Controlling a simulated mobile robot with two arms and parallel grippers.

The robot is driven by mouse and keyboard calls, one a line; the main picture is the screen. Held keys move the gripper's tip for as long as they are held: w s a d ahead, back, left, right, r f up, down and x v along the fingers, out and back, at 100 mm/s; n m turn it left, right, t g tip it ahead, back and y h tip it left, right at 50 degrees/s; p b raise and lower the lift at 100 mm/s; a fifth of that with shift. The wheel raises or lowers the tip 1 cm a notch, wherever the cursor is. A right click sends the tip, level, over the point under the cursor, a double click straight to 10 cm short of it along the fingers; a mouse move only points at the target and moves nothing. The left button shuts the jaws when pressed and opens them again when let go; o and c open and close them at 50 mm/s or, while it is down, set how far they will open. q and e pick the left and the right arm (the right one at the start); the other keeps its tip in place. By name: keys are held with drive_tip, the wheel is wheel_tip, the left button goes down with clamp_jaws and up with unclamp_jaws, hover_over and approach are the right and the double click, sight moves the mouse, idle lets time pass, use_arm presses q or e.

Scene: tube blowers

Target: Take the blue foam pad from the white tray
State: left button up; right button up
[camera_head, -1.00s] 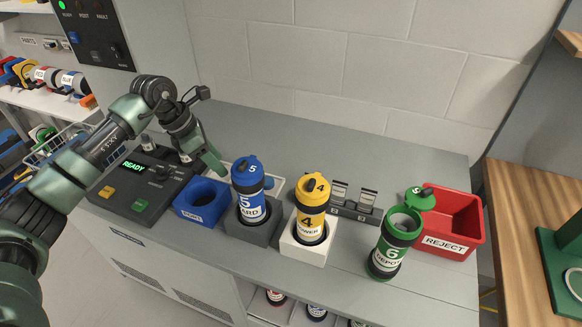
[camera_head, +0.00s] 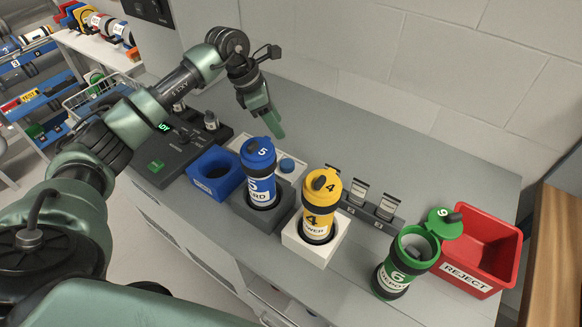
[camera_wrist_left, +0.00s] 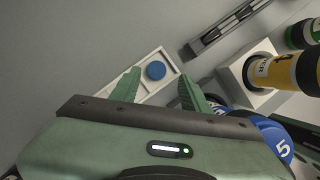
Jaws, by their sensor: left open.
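The round blue foam pad (camera_head: 287,165) lies in the white tray (camera_head: 301,177), behind the blue tube numbered 5, which hides part of the tray in the head view. In the left wrist view the pad (camera_wrist_left: 156,71) shows whole inside the tray (camera_wrist_left: 152,92), in view between the fingers. My left gripper (camera_head: 272,128) points down above the counter, behind the blue tube and near the tray. Its green fingers (camera_wrist_left: 158,90) are apart with nothing between them, and the pad lies beyond the tips. My right gripper is not in view.
A blue tube (camera_head: 260,170) stands in a grey holder and a yellow tube (camera_head: 320,205) in a white holder. An open green tube (camera_head: 402,265) stands by the red reject bin (camera_head: 507,240). A blue box (camera_head: 213,187) sits left. The counter behind is clear.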

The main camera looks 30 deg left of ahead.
use_arm(q)
drive_tip(key=f, duration=0.1)
drive_tip(key=b, duration=0.8)
approach(287, 163)
drive_tip(key=shift+d+p+x, duration=0.2)
drive_tip(key=shift+p+x, duration=0.35)
drive_tip(key=shift+x, duration=0.6)
drive_tip(key=p+x, duration=0.2)
drive_tip(key=x, duration=0.3)
drive_tip(key=shift+a+f, duration=0.1)
drive_tip(key=shift+f, duration=0.1)
drive_tip(key=shift+w+f, duration=0.1)
drive_tip(key=shift+f, duration=0.4)
drive_tip(key=c, duration=0.9)
drive_tip(key=shift+c, duration=0.4)
drive_tip(key=shift+r, duration=0.15)
